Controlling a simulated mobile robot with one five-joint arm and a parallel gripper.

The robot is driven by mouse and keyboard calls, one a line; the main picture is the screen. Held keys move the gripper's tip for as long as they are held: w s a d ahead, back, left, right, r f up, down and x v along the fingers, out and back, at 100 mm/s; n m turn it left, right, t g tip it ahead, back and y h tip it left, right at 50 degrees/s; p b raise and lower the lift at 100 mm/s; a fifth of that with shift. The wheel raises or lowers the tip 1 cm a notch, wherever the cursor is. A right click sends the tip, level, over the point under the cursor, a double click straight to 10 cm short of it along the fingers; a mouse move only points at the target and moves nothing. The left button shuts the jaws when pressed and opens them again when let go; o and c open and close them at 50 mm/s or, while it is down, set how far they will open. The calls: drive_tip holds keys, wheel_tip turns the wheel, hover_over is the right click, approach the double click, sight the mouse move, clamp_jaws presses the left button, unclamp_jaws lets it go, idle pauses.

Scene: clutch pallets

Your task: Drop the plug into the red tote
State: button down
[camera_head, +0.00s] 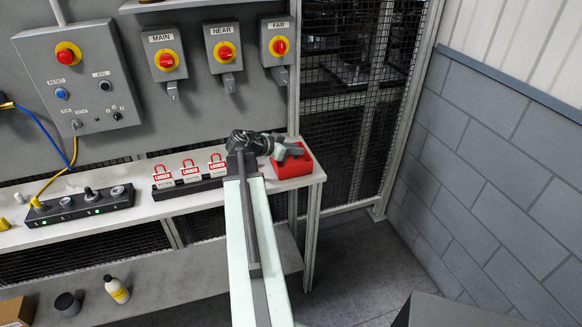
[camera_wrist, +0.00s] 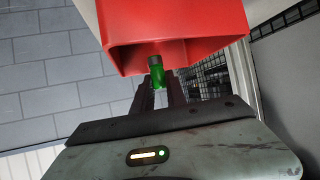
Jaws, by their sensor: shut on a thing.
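The red tote (camera_head: 293,163) stands at the right end of the workbench. It also fills the top of the wrist view (camera_wrist: 178,30), where I see into its open side. My gripper (camera_head: 283,150) is over the tote in the head view. In the wrist view my gripper (camera_wrist: 158,82) is shut on a small plug (camera_wrist: 157,76) with a green body and a dark end. The plug sits between the fingertips at the tote's near rim. I cannot tell how far it is inside the rim. In the head view the plug is hidden.
Red padlocks with "LOCKED" tags (camera_head: 190,173) stand in a dark rack left of the tote. A black socket strip (camera_head: 80,205) lies on the bench (camera_head: 150,212) farther left. Switch boxes (camera_head: 223,47) hang above. A mesh fence and block wall (camera_head: 500,180) bound the right.

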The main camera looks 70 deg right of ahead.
drive_tip(key=c, duration=1.3)
unclamp_jaws()
drive_tip(key=p+v, duration=0.3)
drive_tip(key=v, duration=0.4)
drive_tip(key=shift+w+a+r+p, duration=0.2)
drive_tip(key=shift+a+p, duration=0.1)
drive_tip(key=shift+p, duration=0.1)
drive_tip(key=shift+s, duration=0.1)
